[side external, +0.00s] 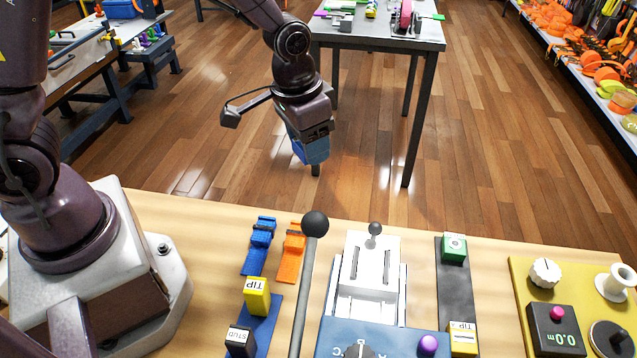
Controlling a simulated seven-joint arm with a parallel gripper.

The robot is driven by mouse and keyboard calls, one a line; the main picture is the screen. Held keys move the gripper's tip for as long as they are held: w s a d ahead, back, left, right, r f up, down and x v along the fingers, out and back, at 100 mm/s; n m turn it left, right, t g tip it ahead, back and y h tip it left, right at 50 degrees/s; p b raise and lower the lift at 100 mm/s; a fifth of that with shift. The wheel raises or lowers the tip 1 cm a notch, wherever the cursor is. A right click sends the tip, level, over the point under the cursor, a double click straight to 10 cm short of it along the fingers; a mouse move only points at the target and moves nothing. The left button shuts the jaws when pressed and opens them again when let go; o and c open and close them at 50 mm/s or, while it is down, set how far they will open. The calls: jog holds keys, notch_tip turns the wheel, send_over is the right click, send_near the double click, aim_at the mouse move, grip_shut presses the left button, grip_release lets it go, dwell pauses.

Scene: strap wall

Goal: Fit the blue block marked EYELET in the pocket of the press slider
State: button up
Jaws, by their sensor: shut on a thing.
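My gripper (312,146) is up in the air beyond the far edge of the bench, above the floor. It is shut on a blue block (317,152); the block's marking cannot be read from here. The press slider (368,272) is the white part on the bench, right of centre, with dark slots and a small grey ball knob (375,228) at its far end. My gripper and the blue block are well apart from it, farther back and to its left. Its pocket cannot be made out clearly.
A tall lever with a black ball (315,224) stands left of the slider. Blue (260,245) and orange (291,255) straps lie left of it, near yellow TIP (257,297) and dark STUD (241,341) blocks. Right are a green block (453,248) and another yellow block (462,338).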

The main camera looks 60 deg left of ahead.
jog(key=a+r+n, duration=0.1)
jog(key=a, duration=0.3)
jog(key=d+f+m, duration=0.2)
jog(key=d+m, duration=0.2)
jog(key=d, duration=0.7)
jog(key=d+f+m+h, duration=0.1)
jog(key=d+f+m, duration=0.2)
jog(key=d, duration=0.9)
jog(key=shift+m, duration=0.7)
jog(key=shift+s+f, duration=0.1)
send_over(458, 293)
jog(key=s, duration=0.1)
jog(key=f, duration=0.9)
jog(key=shift+a, duration=0.4)
jog(key=shift+w+d+f, duration=0.1)
jog(key=shift+w+f, duration=0.05)
jog(key=shift+f, duration=0.75)
jog(key=shift+w+d+f, duration=0.1)
jog(key=shift+w+f, duration=0.05)
jog(key=shift+f, duration=0.75)
